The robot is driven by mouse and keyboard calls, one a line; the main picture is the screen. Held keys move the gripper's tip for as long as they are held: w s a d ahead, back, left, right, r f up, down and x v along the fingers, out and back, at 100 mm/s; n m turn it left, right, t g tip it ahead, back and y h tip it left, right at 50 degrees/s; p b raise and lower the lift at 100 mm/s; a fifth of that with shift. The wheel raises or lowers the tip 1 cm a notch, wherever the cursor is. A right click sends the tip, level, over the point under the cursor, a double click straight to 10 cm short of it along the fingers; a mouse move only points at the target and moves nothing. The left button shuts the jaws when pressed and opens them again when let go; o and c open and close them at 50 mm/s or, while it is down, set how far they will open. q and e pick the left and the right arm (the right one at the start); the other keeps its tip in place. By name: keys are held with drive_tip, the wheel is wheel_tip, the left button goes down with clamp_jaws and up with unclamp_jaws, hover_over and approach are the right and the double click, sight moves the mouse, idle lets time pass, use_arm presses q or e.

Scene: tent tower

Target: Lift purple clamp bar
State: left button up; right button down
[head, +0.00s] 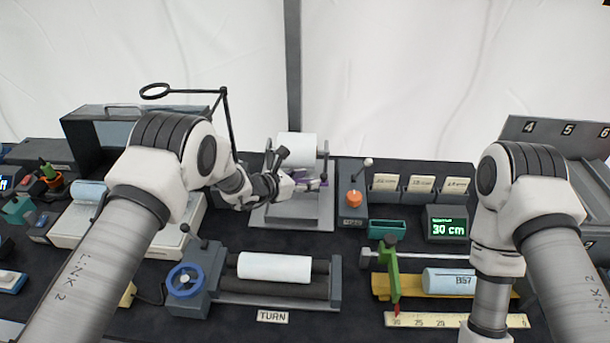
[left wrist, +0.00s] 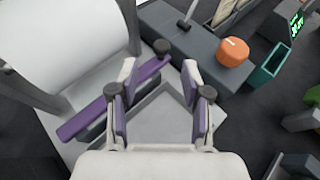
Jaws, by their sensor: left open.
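The purple clamp bar (left wrist: 82,122) lies across a grey stand in front of a white roll (left wrist: 65,45). In the left wrist view it runs diagonally from lower left to upper right, passing behind my left finger. A dark knob shows near its upper right end. In the head view only a bit of the purple bar (head: 323,183) shows beside my gripper. My left gripper (left wrist: 158,82) is open, its fingers over the bar's right part; contact cannot be told. It also shows at the stand in the head view (head: 299,184). My right gripper is out of view.
An orange knob (left wrist: 232,53) on a grey box stands right of the stand, with a teal bin (left wrist: 269,66) beyond it. A roller bench with a blue handwheel (head: 186,280) is in front. A thin black magnifier stand (head: 228,125) rises behind my left arm.

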sight(321, 177)
use_arm(q)
drive_tip(key=x, duration=0.4)
drive_tip(key=shift+w+d+p, duration=0.1)
drive_tip(key=shift+d+p, duration=0.2)
drive_tip(key=shift+p, duration=0.1)
drive_tip(key=shift+w+f, duration=0.25)
drive_tip(key=shift+d, duration=0.15)
drive_tip(key=shift+d, duration=0.1)
clamp_jaws()
